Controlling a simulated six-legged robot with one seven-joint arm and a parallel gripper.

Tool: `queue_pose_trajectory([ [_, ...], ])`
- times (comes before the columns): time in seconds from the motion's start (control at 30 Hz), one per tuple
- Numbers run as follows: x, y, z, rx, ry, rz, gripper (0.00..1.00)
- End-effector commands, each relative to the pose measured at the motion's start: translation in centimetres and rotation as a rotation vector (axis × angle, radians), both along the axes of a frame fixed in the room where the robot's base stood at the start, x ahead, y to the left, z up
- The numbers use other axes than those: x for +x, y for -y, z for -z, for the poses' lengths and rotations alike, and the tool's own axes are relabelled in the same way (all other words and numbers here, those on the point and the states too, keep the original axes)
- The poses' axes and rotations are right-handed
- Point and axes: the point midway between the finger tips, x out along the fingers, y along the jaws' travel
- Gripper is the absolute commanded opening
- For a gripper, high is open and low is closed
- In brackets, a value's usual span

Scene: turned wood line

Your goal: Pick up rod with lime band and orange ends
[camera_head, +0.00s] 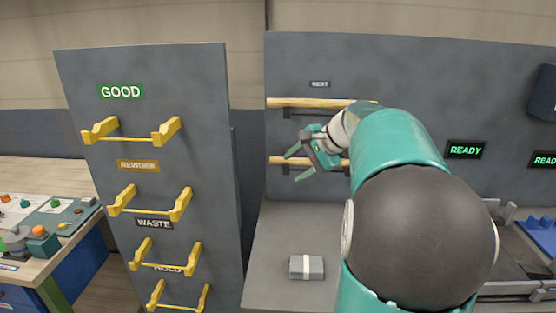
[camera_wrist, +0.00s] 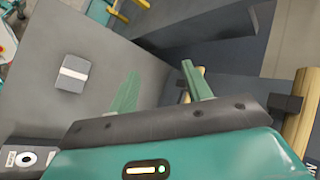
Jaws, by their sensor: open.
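Two pale wooden rods lie level on the grey wall panel at the centre of the head view, an upper rod (camera_head: 308,103) and a lower rod (camera_head: 283,160). I cannot make out a lime band or orange ends on either. My arm hides their right parts. My gripper (camera_head: 296,163) is open, with its green fingers in front of the lower rod. In the wrist view my gripper (camera_wrist: 160,70) is empty between the fingers. One rod (camera_wrist: 299,118) crosses the right side there, and a piece of another (camera_wrist: 185,96) shows behind the right finger.
A grey panel (camera_head: 214,160) at left carries yellow cradles (camera_head: 130,133) under GOOD, REWORK, WASTE and HOLD labels; those in view look empty. A grey block with a white band (camera_head: 307,267) lies on the bench below. A workbench (camera_head: 40,265) stands far left.

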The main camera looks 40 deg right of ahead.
Motion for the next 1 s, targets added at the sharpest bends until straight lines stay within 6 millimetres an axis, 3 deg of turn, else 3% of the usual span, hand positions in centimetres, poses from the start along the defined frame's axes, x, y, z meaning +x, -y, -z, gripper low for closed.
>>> queue_pose_trajectory([
  [0.03,-0.3,4.3,0.3,0.068,0.024,0.081,0.49],
  [0.1,-1.0,9.0,0.2,0.153,0.066,0.170,0.49],
  [0.2,-2.5,14.3,0.0,0.248,0.123,0.266,0.49],
  [0.33,-3.9,18.2,-0.1,0.315,0.170,0.332,0.49],
  [0.47,-3.6,19.0,0.3,0.332,0.183,0.347,0.49],
  [0.8,1.8,17.2,3.5,0.332,0.180,0.343,0.49],
  [1.0,3.3,16.7,4.3,0.330,0.180,0.344,0.49],
])
